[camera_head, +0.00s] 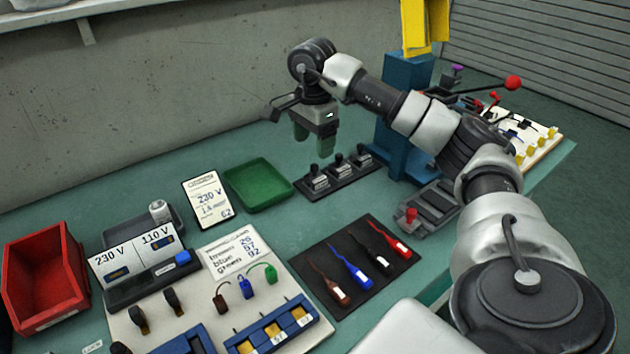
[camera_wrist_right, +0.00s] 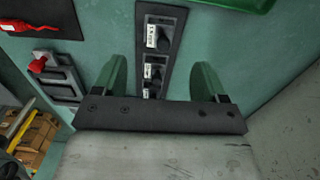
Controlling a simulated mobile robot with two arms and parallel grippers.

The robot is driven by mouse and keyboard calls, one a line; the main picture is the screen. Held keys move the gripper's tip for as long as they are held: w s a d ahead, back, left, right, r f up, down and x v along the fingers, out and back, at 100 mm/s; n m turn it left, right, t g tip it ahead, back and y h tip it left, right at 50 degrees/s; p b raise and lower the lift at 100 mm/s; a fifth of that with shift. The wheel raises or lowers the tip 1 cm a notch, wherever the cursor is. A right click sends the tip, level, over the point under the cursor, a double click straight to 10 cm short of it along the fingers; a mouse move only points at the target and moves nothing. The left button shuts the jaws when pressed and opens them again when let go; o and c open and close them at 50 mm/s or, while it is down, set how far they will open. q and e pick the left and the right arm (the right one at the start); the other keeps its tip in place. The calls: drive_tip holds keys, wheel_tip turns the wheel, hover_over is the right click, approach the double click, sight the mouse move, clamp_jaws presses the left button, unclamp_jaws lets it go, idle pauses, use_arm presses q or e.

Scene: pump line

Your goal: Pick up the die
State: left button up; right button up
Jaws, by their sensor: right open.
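A dark rack (camera_head: 346,183) holds three small black knobbed blocks with white labels. They look like dies; which one the task means, I cannot tell. The left block (camera_head: 315,178), middle block (camera_head: 341,166) and right block (camera_head: 363,155) stand in a row. My right gripper (camera_head: 313,142) has green fingers, is open and empty, and hangs above and behind the rack. In the right wrist view the open fingers (camera_wrist_right: 162,85) frame the far end of the rack (camera_wrist_right: 150,30), where a labelled block (camera_wrist_right: 159,38) shows beyond them. My left gripper is out of view.
A green tray (camera_head: 258,184) lies left of the rack. A blue press-like column (camera_head: 400,120) stands close on its right. A black mat (camera_head: 350,265) with several coloured lugs lies in front. A red bin (camera_head: 45,270) stands far left.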

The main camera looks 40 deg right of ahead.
sight(315, 166)
wheel_tip(315, 166, down, 3)
drive_tip(key=shift+d+f, duration=0.1)
drive_tip(key=shift+f, duration=0.1)
drive_tip(key=f, duration=0.5)
drive_tip(key=shift+d+b, duration=0.3)
drive_tip(key=shift+f, duration=0.2)
drive_tip(key=c, duration=1.1)
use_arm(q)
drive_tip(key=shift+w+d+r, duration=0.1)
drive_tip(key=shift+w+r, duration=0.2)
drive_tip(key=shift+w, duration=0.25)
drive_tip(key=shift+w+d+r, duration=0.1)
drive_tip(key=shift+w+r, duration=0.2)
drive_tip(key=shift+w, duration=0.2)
use_arm(e)
drive_tip(key=shift+c, duration=0.4)
drive_tip(key=shift+r, duration=0.15)
